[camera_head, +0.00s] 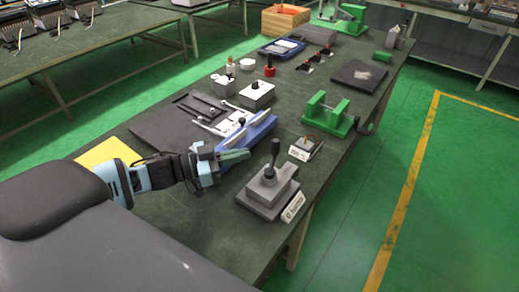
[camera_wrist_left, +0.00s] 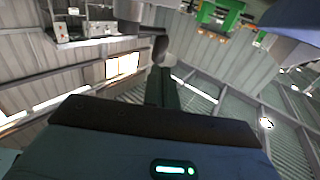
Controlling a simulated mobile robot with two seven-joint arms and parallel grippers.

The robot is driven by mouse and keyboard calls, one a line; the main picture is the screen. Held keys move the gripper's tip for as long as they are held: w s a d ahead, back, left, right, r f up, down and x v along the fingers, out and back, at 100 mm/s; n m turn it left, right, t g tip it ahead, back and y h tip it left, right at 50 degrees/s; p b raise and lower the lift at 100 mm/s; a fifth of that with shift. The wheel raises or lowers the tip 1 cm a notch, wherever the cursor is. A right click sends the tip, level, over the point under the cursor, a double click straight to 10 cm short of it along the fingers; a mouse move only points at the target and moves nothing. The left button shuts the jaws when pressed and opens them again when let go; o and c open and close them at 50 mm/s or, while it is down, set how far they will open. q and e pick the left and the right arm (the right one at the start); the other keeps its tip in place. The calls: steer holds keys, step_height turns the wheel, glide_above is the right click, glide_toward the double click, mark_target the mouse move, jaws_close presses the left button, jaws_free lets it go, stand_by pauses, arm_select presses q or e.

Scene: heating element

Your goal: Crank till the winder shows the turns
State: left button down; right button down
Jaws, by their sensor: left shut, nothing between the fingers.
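A grey block device (camera_head: 268,190) with an upright black-knobbed handle (camera_head: 274,152) stands near the front edge of the dark green bench. A white label (camera_head: 293,207) leans at its front; its small text seems to start with 0, but I cannot read it for sure. My left gripper (camera_head: 238,156) is shut and empty, left of the handle and apart from it. Its dark fingers (camera_wrist_left: 162,85) also show in the left wrist view. A green frame with a bar across it (camera_head: 328,114) stands further back on the right. My right gripper is out of view.
A blue tray (camera_head: 250,140) lies just behind my left gripper, beside a dark mat (camera_head: 160,125). A small block with a card (camera_head: 305,148) stands between the grey device and the green frame. A yellow sheet (camera_head: 105,152) lies at the left.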

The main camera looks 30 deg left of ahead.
arm_select(q)
steer(key=shift+x, duration=2.75)
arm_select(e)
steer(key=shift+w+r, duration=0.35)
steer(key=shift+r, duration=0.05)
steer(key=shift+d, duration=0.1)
